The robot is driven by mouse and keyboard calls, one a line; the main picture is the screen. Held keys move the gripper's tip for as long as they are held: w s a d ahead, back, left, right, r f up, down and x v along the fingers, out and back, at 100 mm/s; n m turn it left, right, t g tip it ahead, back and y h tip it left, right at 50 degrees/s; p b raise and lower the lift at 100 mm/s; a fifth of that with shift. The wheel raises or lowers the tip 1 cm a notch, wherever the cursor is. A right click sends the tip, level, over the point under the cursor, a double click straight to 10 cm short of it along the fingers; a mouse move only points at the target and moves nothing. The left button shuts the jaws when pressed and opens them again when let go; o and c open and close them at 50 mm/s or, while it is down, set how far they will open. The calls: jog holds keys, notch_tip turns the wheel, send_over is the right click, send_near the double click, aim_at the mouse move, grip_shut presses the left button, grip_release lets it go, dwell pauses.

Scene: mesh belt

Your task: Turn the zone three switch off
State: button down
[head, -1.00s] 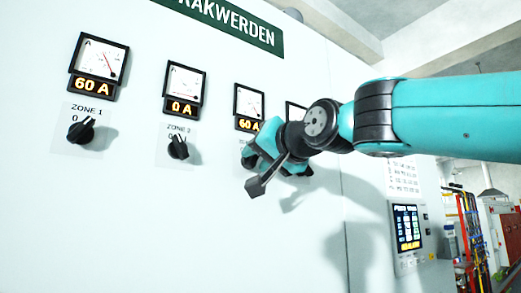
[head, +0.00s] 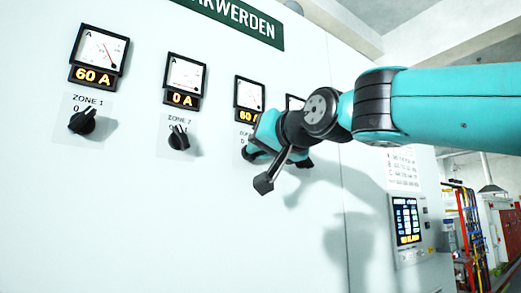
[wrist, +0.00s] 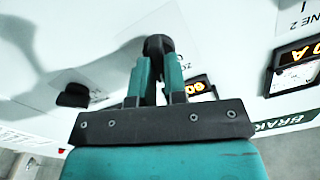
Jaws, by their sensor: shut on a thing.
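The zone three switch is a black rotary knob (wrist: 158,43) on the pale cabinet front. In the wrist view it sits between the fingertips of my gripper (wrist: 157,58), which is shut on it. In the head view my gripper (head: 256,150) covers this knob and most of its label, so its pointing direction is hidden. The meter above it (head: 250,93) shows a partly covered display (head: 245,115) that reads 60.
The zone 1 knob (head: 82,121) under a 60 A display and the zone 2 knob (head: 178,138) under a 0 A display are to the left. Another black knob (wrist: 73,95) shows in the wrist view. A control screen (head: 407,221) stands at the right.

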jog(key=shift+s+a+n+b, duration=0.1)
jog(key=shift+n+b, duration=0.55)
jog(key=shift+n, duration=1.85)
jog(key=shift+s+a+n+b, duration=0.1)
jog(key=shift+n+b, duration=0.55)
jog(key=shift+n, duration=1.85)
jog(key=c, duration=1.2)
grip_release()
jog(key=shift+o, duration=0.2)
jog(key=shift+d, duration=0.15)
jog(key=b+v, duration=0.7)
jog(key=v, duration=1)
